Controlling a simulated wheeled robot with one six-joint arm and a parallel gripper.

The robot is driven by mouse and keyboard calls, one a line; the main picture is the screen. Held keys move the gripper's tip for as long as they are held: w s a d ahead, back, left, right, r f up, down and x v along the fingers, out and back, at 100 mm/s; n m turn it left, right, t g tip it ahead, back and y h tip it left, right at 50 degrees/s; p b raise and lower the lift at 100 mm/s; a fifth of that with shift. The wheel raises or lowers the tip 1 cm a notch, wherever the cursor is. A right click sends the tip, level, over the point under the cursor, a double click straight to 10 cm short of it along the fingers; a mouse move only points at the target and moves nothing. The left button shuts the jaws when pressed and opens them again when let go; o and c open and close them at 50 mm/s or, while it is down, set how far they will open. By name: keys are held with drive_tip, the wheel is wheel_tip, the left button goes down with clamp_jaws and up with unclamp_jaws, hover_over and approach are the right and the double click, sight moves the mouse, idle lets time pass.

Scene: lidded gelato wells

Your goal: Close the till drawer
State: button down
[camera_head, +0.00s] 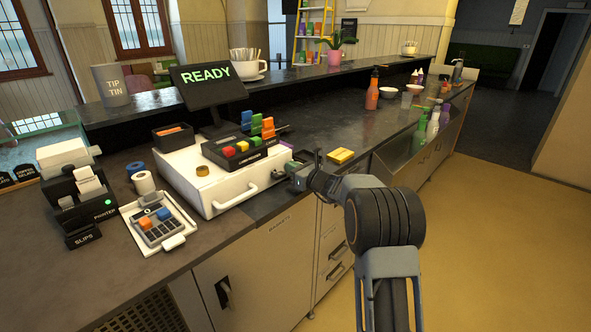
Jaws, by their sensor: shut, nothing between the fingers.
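The white till (185,180) stands on the dark counter, with a black keypad (240,150) on its top. Its drawer front (225,203) faces me and carries a long white bar handle (236,197). I cannot tell from this view how far the drawer stands out. My gripper (291,167) is shut and empty at the right end of the drawer front, just beyond the handle. Whether it touches the drawer is not clear.
A "READY" screen (208,80) rises behind the till. A calculator tray (158,222) and slip printer (83,205) stand left. A yellow block (340,156) lies right of my gripper. Cabinets (265,270) stand below the counter edge; the floor (480,250) at right is clear.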

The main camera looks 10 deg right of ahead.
drive_tip(key=b+v, duration=0.1)
drive_tip(key=v, duration=1.3)
drive_tip(key=shift+d+b, duration=0.25)
drive_tip(key=shift+b, duration=0.1)
drive_tip(key=s+a+f+n+g+h+p, duration=0.1)
drive_tip(key=s+a+f+n+g, duration=0.3)
drive_tip(key=s+n+g, duration=0.35)
drive_tip(key=s+a+f+n+g+h+p, duration=0.2)
drive_tip(key=s+a+f+n+g, duration=0.2)
drive_tip(key=s+n, duration=0.55)
drive_tip(key=s+a+r+n+h+p, duration=0.1)
drive_tip(key=s+r+n+h+p, duration=0.5)
drive_tip(key=s+r+n, duration=0.4)
drive_tip(key=shift+s+a+n+h, duration=0.35)
drive_tip(key=shift+s+n, duration=0.45)
drive_tip(key=shift+n, duration=0.6)
